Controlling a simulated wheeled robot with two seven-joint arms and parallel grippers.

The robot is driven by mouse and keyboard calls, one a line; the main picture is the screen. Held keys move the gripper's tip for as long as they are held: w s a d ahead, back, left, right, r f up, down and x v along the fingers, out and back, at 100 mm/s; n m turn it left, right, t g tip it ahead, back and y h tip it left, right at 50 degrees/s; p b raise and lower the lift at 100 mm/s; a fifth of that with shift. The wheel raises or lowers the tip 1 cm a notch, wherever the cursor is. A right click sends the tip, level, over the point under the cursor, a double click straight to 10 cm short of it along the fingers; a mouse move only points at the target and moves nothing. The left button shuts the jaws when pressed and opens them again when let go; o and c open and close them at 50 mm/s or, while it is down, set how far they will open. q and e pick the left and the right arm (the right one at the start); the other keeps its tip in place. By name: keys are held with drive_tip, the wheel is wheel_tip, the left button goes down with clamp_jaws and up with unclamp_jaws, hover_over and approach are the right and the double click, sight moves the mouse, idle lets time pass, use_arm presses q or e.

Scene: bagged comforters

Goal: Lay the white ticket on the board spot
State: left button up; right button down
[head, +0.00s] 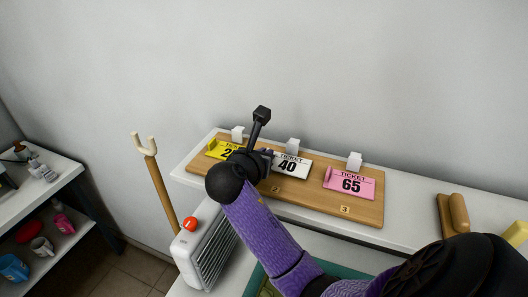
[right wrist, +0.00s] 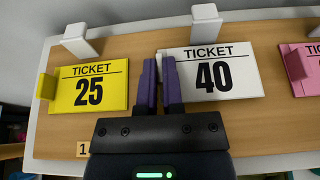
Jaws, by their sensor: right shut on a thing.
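The white ticket marked 40 (head: 291,166) is at the middle spot of the wooden board (head: 310,195), between the yellow and pink tickets. It also shows in the right wrist view (right wrist: 212,87). My right gripper (head: 268,158) is at the ticket's left edge. In the right wrist view its two purple fingers (right wrist: 162,85) are shut on that edge, and they hide the part they hold. I cannot tell whether the ticket touches the board. My left gripper is not in view.
White blocks (head: 292,146) stand behind the tickets. A white heater (head: 205,245) and a wooden pole (head: 155,180) stand at the left.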

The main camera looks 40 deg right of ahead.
drive_tip(key=shift+f, duration=0.35)
drive_tip(key=shift+c, duration=0.3)
unclamp_jaws()
idle(0.5)
drive_tip(key=shift+s+a+r+p, duration=0.35)
drive_tip(key=shift+a+r+p, duration=0.3)
drive_tip(key=shift+p, duration=0.8)
drive_tip(key=shift+s+a+r+p, duration=0.35)
drive_tip(key=shift+a+r+p, duration=0.35)
drive_tip(key=shift+p, duration=0.75)
drive_tip(key=shift+s+a+r+p, duration=0.35)
drive_tip(key=shift+a+r+p, duration=0.3)
drive_tip(key=shift+p, duration=0.8)
